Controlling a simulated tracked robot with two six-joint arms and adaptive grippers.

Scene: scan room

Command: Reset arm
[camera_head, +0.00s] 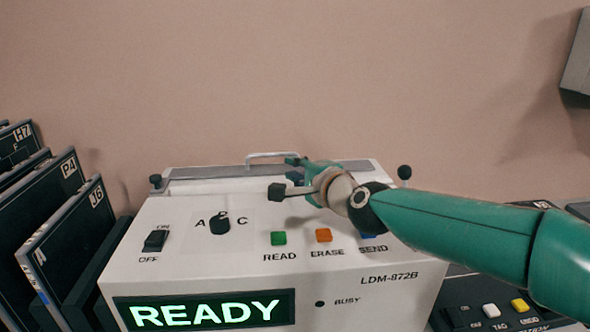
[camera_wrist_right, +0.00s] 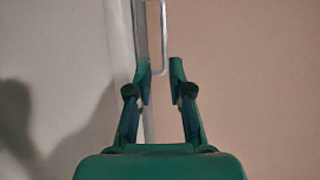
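My right arm comes in from the right over a white reader machine labelled LDM-872B (camera_head: 388,298). My right gripper (camera_head: 297,162) is at the back of its top, near the right end of a pale bar handle (camera_head: 272,155). In the right wrist view my right gripper (camera_wrist_right: 161,62) has its two green fingers apart, with nothing clamped. The end of the handle (camera_wrist_right: 163,40) shows in line with the gap between the fingertips; I cannot tell how deep it sits. My left gripper is in neither view. The display (camera_head: 205,311) reads READY in green.
The machine's front has an on/off switch (camera_head: 155,240), an A-B-C knob (camera_head: 220,224), a green READ button (camera_head: 278,238) and an orange ERASE button (camera_head: 323,235). My wrist partly covers the blue SEND button. Dark labelled plates (camera_head: 72,240) stand at left. Another keyed panel (camera_head: 485,300) is at right.

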